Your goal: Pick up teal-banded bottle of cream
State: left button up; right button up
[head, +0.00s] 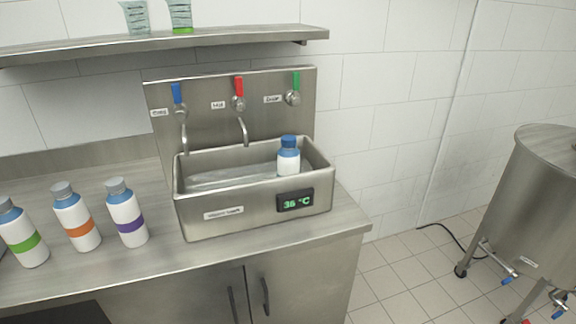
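No teal band shows on any bottle in view. A green-banded bottle (22,237), an orange-banded bottle (77,219) and a purple-banded bottle (127,216) stand upright on the counter at the left, with grey caps and blue necks. A white bottle (288,158) with a blue cap stands in the steel basin (252,205); its lower part is hidden by the front wall, so I cannot tell whether it has a band. Neither of my grippers is in view.
The basin display (295,200) reads 36 °C. Two taps and blue, red and green levers are behind it. Measuring cups (180,16) stand on the shelf (160,42) above. The counter (120,267) is clear in front. A steel tank (535,190) stands on the right.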

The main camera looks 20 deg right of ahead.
aim_at(288, 158)
jog(key=i, duration=0.15)
jog(key=i+l+z, duration=0.1)
jog(key=i+z, duration=0.15)
jog(key=z, duration=0.25)
jog(key=i+z, duration=0.3)
jog(key=z, duration=0.15)
